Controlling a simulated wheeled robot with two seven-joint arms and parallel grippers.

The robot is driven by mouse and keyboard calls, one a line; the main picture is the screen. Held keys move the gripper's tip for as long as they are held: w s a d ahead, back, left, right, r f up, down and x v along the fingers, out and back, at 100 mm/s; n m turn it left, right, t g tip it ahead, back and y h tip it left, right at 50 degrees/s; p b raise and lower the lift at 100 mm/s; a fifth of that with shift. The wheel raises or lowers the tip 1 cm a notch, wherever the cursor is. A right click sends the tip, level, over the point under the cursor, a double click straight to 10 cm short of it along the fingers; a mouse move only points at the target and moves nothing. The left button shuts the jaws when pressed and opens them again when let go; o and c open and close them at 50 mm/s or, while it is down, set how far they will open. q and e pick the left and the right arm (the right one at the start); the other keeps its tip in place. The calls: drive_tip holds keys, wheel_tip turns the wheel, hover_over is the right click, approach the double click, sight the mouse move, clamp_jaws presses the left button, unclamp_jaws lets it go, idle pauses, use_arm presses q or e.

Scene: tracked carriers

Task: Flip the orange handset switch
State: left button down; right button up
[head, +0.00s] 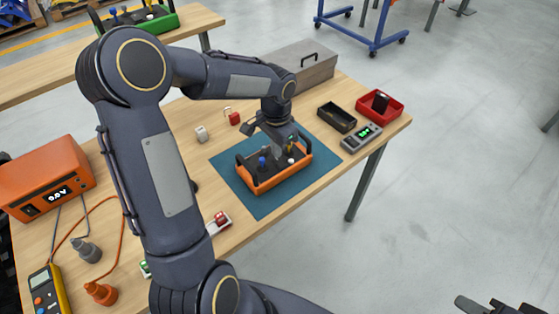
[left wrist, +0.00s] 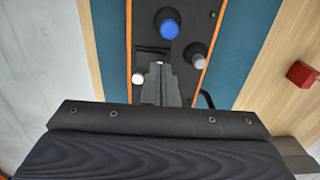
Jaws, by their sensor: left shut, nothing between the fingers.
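The orange handset (head: 277,179) lies on a teal mat (head: 234,187) on the wooden bench. It has black handles at its ends and a dark top face, also seen in the left wrist view (left wrist: 146,30). A blue knob (left wrist: 169,27), a grey knob (left wrist: 195,57) and a white part rise from that face. I cannot tell which part is the switch. My left gripper (head: 278,154) is shut and empty, pointing down over the handset's face. In the wrist view its fingertips (left wrist: 160,75) cover part of the face; contact is unclear. My right gripper (head: 485,306) shows only partly at the bottom right.
A black tray (head: 336,119), a red bin (head: 381,106) and a grey meter (head: 361,137) stand right of the mat. A grey toolbox (head: 312,72) is behind. Small red and white blocks lie left of the mat. An orange supply (head: 40,178) stands far left.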

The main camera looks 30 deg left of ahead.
use_arm(q)
drive_tip(key=shift+f+b, duration=0.7)
drive_tip(key=shift+f, duration=0.2)
idle(0.5)
drive_tip(key=shift+r, duration=0.15)
wheel_tip(320, 180, up, 7)
drive_tip(key=p, duration=0.5)
drive_tip(key=shift+f, duration=0.2)
drive_tip(key=shift+r+p, duration=0.15)
drive_tip(key=shift+p, duration=0.2)
